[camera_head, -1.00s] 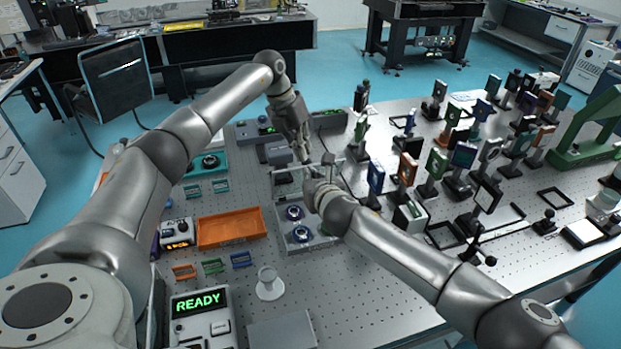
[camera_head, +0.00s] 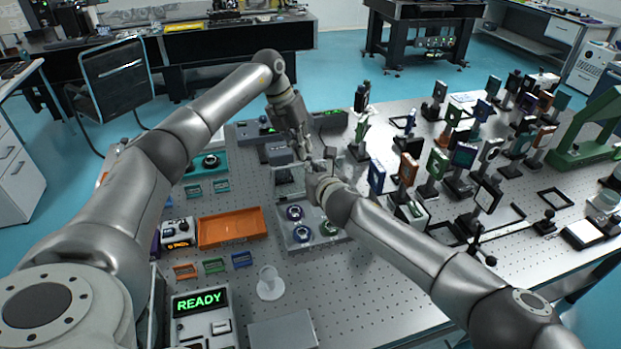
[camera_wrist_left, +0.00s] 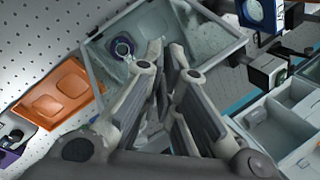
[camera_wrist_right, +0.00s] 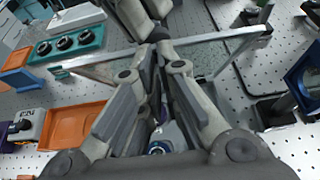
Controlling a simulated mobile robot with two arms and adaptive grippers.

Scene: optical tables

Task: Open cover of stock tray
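The stock tray (camera_head: 293,245) is a grey box on the perforated table, with round blue-ringed and green-ringed parts inside. Its clear, grey-framed cover stands raised and tilted above the tray; its frame shows in the right wrist view (camera_wrist_right: 225,44) and the left wrist view (camera_wrist_left: 222,20). My right gripper (camera_head: 315,172) is at the cover's upper edge. My left gripper (camera_head: 304,152) is just beyond it, close to the same edge. In both wrist views the fingers converge to a narrow gap, but the fingertips' contact with the frame is hidden.
An orange tray (camera_head: 231,226) lies left of the stock tray. A white cup-like piece (camera_head: 269,284) and a device reading READY (camera_head: 200,302) stand in front. Many mounted optics, such as a green one (camera_head: 437,163), crowd the right side.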

